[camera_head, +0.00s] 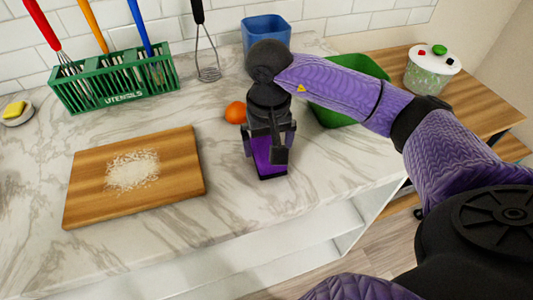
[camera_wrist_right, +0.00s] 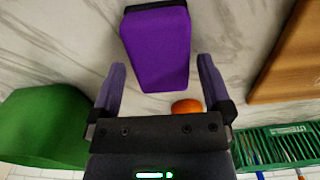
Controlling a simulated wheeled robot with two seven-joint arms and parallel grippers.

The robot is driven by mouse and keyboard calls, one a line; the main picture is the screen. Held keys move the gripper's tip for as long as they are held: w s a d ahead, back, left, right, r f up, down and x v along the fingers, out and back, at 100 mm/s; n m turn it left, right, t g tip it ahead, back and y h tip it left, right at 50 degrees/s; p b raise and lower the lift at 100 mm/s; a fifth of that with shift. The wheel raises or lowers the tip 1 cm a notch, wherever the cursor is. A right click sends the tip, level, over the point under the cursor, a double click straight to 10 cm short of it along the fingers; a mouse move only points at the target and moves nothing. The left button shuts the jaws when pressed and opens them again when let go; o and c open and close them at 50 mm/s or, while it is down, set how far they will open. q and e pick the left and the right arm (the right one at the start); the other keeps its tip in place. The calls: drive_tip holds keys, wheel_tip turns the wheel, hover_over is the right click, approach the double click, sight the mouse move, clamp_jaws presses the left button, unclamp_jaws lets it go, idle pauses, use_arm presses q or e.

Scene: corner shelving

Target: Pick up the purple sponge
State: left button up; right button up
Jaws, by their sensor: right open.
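The purple sponge (camera_head: 267,158) stands on the marble counter, right of the cutting board. It has a black end, and my right gripper partly hides it in the head view. In the right wrist view the purple sponge (camera_wrist_right: 158,48) is ahead of the fingers, in line with the gap between them. My right gripper (camera_head: 268,143) is over the sponge, pointing down. It also shows in the right wrist view (camera_wrist_right: 161,66), with its fingers apart and nothing clamped. Whether the fingertips touch the sponge is not clear. My left gripper is not in view.
An orange (camera_head: 236,112) lies close to the gripper. A cutting board (camera_head: 185,178) with white grains is at left. A green utensil rack (camera_head: 75,103), blue container (camera_head: 270,27) and green bin (camera_head: 335,118) stand behind. The front counter is clear.

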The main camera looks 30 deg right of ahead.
sight(268, 148)
drive_tip(key=shift+f, duration=1.1)
drive_tip(key=shift+r, duration=0.1)
drive_tip(key=c, duration=1)
drive_tip(key=shift+r, duration=0.1)
drive_tip(key=shift+c, duration=0.2)
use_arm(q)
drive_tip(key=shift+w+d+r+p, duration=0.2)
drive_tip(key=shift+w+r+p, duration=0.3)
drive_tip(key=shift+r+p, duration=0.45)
use_arm(e)
wheel_tip(268, 148, up, 10)
drive_tip(key=shift+f, duration=0.1)
